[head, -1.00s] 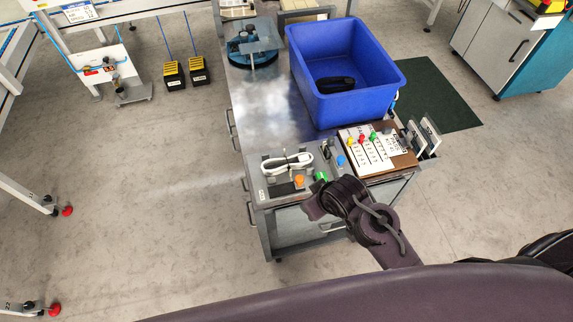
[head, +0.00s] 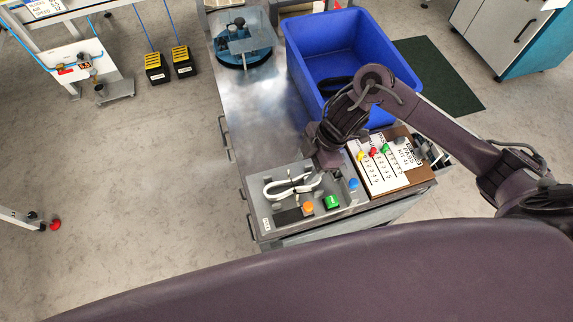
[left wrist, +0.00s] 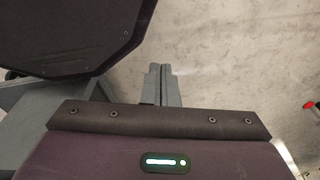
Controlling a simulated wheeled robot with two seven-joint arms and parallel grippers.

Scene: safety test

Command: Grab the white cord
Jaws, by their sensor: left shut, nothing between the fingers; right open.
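The white cord (head: 284,190) lies coiled in a bundle on the grey panel (head: 262,209) at the near end of the metal bench. My right gripper (head: 328,172) points down just to the right of the cord, close above the panel. It is open, and I cannot tell whether it touches the cord's right end. My left gripper (left wrist: 161,85) shows in the left wrist view with its two fingers together and nothing between them, away from the cord.
An orange button (head: 308,207), a green button (head: 331,202) and a blue knob (head: 353,184) are near the cord. A board (head: 411,173) with coloured pieces lies to the right. A blue bin (head: 306,67) stands behind, partly covered by my right arm. The bench middle (head: 255,120) is clear.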

